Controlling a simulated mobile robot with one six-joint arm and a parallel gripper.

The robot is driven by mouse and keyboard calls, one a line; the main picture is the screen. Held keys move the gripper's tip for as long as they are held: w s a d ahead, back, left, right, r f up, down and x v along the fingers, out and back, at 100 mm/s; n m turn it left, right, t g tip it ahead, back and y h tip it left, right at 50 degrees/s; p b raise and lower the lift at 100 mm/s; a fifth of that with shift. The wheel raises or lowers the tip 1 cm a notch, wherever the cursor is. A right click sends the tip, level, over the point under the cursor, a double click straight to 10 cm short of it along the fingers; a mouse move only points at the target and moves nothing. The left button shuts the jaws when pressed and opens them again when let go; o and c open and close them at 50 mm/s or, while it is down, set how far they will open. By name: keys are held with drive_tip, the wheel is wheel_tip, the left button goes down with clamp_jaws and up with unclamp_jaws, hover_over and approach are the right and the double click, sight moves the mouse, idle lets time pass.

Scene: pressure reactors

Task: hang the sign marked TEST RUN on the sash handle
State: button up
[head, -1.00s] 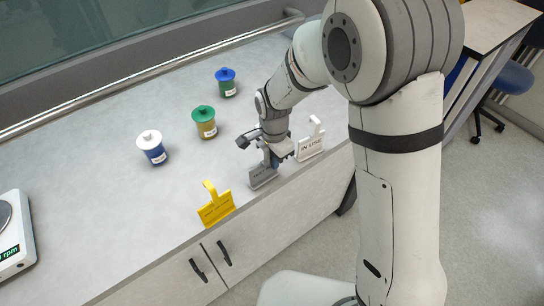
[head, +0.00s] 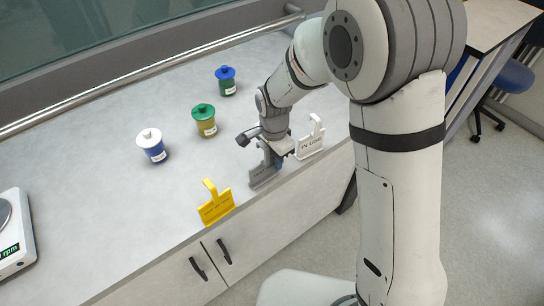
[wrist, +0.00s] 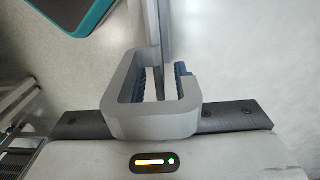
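A grey sign (head: 262,176) stands near the front edge of the bench. Its lettering is small and partly legible, apparently TEST RUN. My gripper (head: 274,162) is down at its upper part, and the fingers hide some of it.
A yellow sign (head: 216,208) stands to the left, a white IN LINE sign (head: 311,146) close on the right. White-lidded (head: 151,147), green-lidded (head: 204,120) and blue-lidded (head: 226,82) jars stand behind. A scale (head: 12,235) is at far left.

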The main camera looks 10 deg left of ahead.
wheel_tip(320, 180, up, 7)
drive_tip(key=b, duration=0.1)
drive_tip(key=s+d+r+n+t, duration=0.1)
drive_tip(key=s+d+r+n, duration=0.1)
drive_tip(key=d+r, duration=0.35)
drive_tip(key=s+d+r+n, duration=0.1)
drive_tip(key=d+r, duration=0.1)
drive_tip(key=d, duration=0.7)
drive_tip(key=s+d+r+n+t, duration=0.1)
drive_tip(key=s+d+r+n, duration=0.2)
drive_tip(key=s+d, duration=0.7)
drive_tip(key=shift+d+n+t, duration=0.4)
drive_tip(key=shift+d+n, duration=0.2)
drive_tip(key=shift+d, duration=0.25)
drive_tip(key=shift+s+d+f+n, duration=0.15)
drive_tip(key=shift+s+n, duration=0.15)
drive_tip(key=shift+s, duration=0.2)
drive_tip(key=shift+o, duration=1)
drive_tip(key=shift+c, duration=0.2)
